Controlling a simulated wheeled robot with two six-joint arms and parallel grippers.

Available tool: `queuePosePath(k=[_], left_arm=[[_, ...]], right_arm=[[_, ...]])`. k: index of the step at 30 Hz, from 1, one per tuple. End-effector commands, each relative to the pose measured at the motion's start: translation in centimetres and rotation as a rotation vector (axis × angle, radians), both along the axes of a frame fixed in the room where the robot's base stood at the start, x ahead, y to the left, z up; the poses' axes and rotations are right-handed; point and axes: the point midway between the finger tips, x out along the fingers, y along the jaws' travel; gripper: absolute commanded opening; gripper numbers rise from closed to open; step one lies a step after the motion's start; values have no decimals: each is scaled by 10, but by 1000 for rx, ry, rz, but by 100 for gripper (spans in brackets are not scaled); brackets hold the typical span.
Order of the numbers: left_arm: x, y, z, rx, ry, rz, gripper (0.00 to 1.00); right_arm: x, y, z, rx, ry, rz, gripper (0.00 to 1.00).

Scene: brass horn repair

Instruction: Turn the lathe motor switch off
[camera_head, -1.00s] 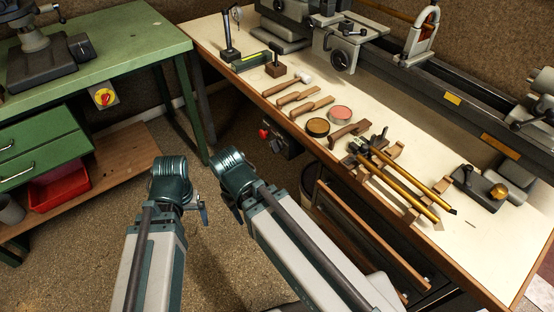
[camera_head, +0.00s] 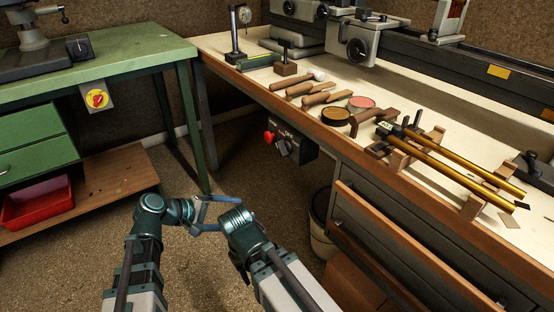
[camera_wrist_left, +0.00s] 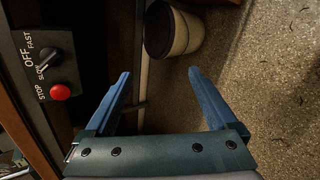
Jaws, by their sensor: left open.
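The lathe motor switch is a dark knob (camera_head: 284,147) on a black control box (camera_head: 302,151) under the front edge of the lathe bench. In the left wrist view the knob (camera_wrist_left: 48,57) sits at the left among the words FAST, OFF and SLOW.
The wooden bench edge (camera_head: 300,117) overhangs the box. A bin (camera_head: 322,230) stands on the floor beside the drawers (camera_head: 400,250). The floor between the benches is open.

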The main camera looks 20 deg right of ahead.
Motion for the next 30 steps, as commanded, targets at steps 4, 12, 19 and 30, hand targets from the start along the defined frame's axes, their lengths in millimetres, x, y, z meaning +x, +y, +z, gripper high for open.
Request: queuePosePath(k=[4,12,19,30], left_arm=[[26,-30,57,-325,95,99,91],[47,-40,115,-646,221,172,91],[49,-42,121,-679,236,177,91],[70,-97,120,-675,235,173,91]], right_arm=[[0,0,1,0,0,0,48],[0,0,1,0,0,0,48],[0,0,1,0,0,0,48],[0,0,1,0,0,0,48]])
